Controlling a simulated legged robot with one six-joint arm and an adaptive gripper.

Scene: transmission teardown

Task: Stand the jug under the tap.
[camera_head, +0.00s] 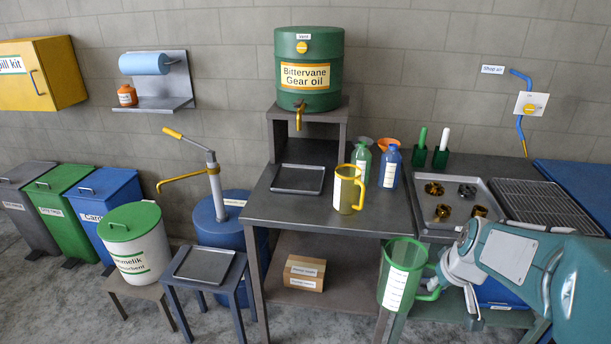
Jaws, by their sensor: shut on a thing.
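A clear green jug (396,285) with a white label hangs upright in front of the table's front right edge. My gripper (440,277) comes in from the right and is shut on its handle side; the exact finger contact is small to see. The brass tap (299,115) sticks out below a green gear oil drum (308,48) on a raised stand. A grey drip tray (298,179) lies on the table below and in front of the tap, with nothing on it. A yellow jug (345,192) with a white label stands on the table right of the tray.
A green bottle (362,160) and a blue bottle (390,168) with funnels stand behind the yellow jug. A metal parts tray (455,222) lies to the right. The table top (300,215) is clear in front of the drip tray. A cardboard box (305,272) sits on the shelf below.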

